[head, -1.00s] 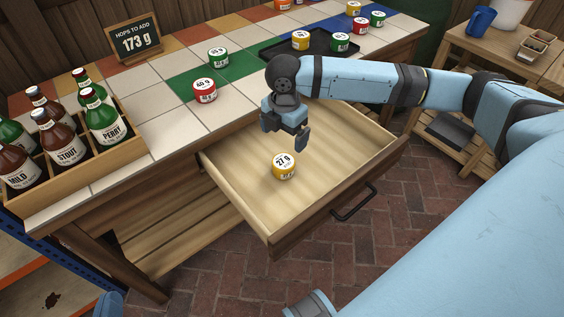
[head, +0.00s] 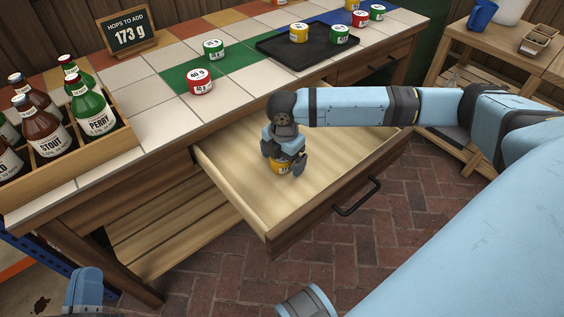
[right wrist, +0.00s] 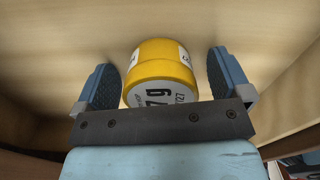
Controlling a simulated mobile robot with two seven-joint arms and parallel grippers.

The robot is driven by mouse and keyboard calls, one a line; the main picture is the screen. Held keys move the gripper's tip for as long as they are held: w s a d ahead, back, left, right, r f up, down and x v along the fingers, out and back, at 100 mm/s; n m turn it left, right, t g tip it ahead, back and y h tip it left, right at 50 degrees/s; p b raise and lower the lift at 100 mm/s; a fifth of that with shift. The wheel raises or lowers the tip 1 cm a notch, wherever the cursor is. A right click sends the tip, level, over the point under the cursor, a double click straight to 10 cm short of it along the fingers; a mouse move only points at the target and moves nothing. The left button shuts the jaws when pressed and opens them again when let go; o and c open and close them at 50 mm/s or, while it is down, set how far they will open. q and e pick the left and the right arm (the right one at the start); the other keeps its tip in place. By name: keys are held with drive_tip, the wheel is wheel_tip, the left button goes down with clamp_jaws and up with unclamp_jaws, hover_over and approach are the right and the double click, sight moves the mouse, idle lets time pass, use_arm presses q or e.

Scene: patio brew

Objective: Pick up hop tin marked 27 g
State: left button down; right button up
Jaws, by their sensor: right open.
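The yellow hop tin (head: 277,168) stands in the open wooden drawer (head: 235,180), mostly hidden by my gripper in the head view. In the right wrist view the tin (right wrist: 160,66) shows a grey-white lid, with its 27 g mark partly cut off by my gripper's body. My right gripper (head: 284,168) is low over the tin and open, with one finger on each side of it. In the right wrist view gaps show between the tin and both fingers of the gripper (right wrist: 162,78). My left gripper (head: 84,289) shows only in part at the bottom left; its jaws are unclear.
Drawer walls surround the tin; the front has a dark handle (head: 357,197). On the tiled counter are a red tin (head: 200,82), a green tin (head: 213,50), a black tray (head: 308,50) with tins, a 173 g sign (head: 128,33) and a bottle crate (head: 70,165).

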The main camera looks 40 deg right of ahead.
drive_tip(key=shift+r, duration=0.1)
drive_tip(key=c, duration=1)
